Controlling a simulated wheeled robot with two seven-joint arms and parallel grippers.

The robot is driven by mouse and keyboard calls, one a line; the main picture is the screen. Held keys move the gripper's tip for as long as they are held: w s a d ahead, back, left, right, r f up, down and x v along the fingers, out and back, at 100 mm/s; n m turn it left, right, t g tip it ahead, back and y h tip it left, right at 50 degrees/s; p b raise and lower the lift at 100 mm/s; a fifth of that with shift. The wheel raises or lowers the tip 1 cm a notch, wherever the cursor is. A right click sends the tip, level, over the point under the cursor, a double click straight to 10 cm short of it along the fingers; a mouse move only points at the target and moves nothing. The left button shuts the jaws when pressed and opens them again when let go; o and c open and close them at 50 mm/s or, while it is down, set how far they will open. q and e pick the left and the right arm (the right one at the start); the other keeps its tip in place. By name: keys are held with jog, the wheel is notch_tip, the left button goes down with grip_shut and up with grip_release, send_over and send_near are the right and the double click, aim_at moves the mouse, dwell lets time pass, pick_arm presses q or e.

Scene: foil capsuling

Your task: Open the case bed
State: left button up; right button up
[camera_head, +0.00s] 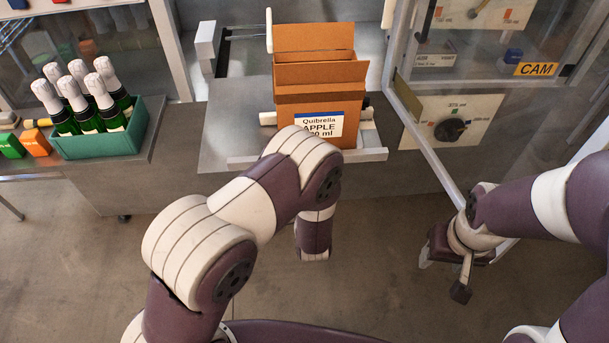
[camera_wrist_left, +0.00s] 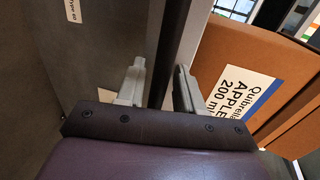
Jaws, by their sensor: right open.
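The case bed appears to be the flat grey metal plate (camera_head: 235,130) with a pale rail (camera_head: 365,156) along its front. An orange-brown cardboard case (camera_head: 345,95) labelled "Quibrella APPLE" stands upright on it, flaps raised. My left arm reaches in front of the case, and its gripper cannot be made out in the head view. In the left wrist view my left gripper (camera_wrist_left: 158,88) has its fingers apart beside the case (camera_wrist_left: 225,50). A dark strip runs between the fingers; contact is unclear. My right gripper (camera_head: 445,268) is open and empty, low at the right.
A green crate (camera_head: 105,145) of foil-necked bottles stands on the left bench. The floor in front is clear.

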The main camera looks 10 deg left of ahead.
pick_arm(q)
jog(key=v, duration=1.2)
jog(key=shift+s+d, duration=0.15)
jog(key=shift+s, duration=0.2)
jog(key=shift+w, duration=0.1)
notch_tip(320, 180, up, 6)
jog(key=w+a+n+g+h+p, duration=0.1)
jog(key=w+n+g+h+p, duration=0.1)
jog(key=n+g+h+p, duration=0.5)
jog(key=s+a+r+n+g+y, duration=0.2)
jog(key=s+a+r+n+g, duration=0.4)
jog(key=s+a, duration=0.3)
jog(key=shift+s+a+r+n+g+y, duration=0.3)
jog(key=shift+s+a+r+n+y, duration=0.1)
jog(key=shift+s+r+n, duration=0.55)
